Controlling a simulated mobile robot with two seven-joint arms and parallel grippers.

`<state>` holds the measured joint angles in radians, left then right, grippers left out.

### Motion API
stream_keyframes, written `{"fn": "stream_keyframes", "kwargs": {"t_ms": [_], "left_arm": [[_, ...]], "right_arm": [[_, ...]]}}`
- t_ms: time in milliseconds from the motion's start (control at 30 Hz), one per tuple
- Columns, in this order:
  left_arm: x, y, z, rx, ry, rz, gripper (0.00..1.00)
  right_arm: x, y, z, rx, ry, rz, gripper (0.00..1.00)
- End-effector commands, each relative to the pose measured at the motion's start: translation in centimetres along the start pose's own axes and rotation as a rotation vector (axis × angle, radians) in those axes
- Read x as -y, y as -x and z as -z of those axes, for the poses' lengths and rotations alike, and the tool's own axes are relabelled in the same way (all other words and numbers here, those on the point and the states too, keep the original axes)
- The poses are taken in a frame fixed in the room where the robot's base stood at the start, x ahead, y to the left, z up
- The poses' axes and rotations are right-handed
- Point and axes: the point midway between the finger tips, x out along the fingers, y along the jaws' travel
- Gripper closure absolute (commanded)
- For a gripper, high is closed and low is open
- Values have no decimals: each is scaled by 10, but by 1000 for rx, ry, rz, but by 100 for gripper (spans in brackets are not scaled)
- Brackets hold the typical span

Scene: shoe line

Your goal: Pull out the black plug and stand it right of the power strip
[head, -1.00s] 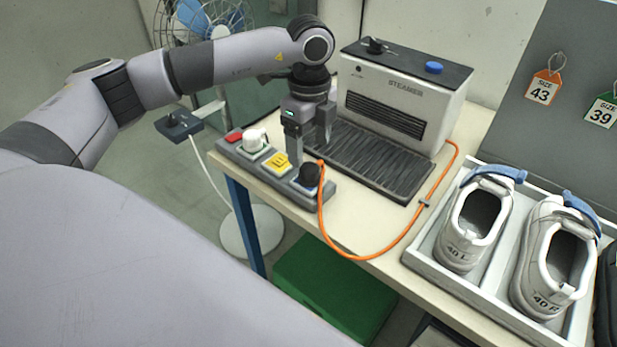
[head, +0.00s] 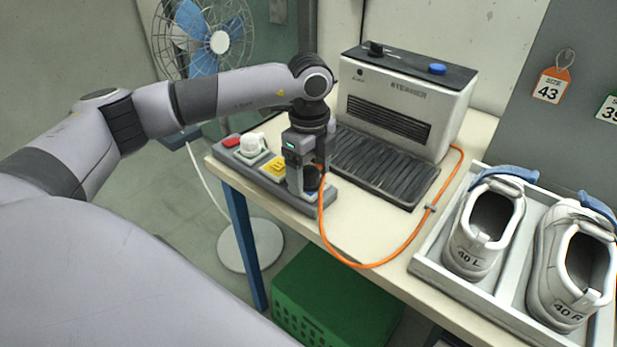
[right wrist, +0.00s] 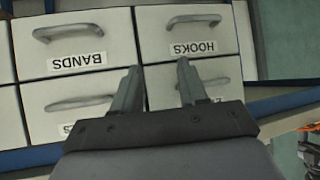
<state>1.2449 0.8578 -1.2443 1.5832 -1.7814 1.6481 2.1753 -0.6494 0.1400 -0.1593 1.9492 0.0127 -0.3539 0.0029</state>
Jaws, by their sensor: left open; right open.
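The black plug (head: 312,178) is seated at the right end of the grey power strip (head: 247,170), at the table's left end. An orange cord (head: 376,264) runs from it. My left gripper (head: 308,184) is open and down at the plug, with a finger at each side. The fingers partly hide the plug, and I cannot tell whether they touch it. My right gripper (right wrist: 158,75) is open and empty in the right wrist view, in front of labelled drawers.
A white plug (head: 253,145), a yellow plug (head: 277,166) and a red switch (head: 231,141) are on the strip. The steamer (head: 400,105) stands behind. A shoe tray (head: 428,262) is at right. Bare tabletop (head: 352,225) lies right of the strip, crossed by the cord.

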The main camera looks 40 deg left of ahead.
Motion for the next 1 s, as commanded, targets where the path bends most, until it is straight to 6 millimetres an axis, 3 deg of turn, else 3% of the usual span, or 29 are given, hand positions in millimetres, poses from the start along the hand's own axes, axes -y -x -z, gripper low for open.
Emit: {"fn": "stream_keyframes", "kwargs": {"t_ms": [867, 900, 1000], "left_arm": [[0, 0, 0, 0, 0, 0, 27], [0, 0, 0, 0, 0, 0, 30], [0, 0, 0, 0, 0, 0, 62]], "right_arm": [[0, 2, 2, 0, 0, 0, 57], [0, 2, 2, 0, 0, 0, 57], [0, 1, 2, 0, 0, 0, 57]]}}
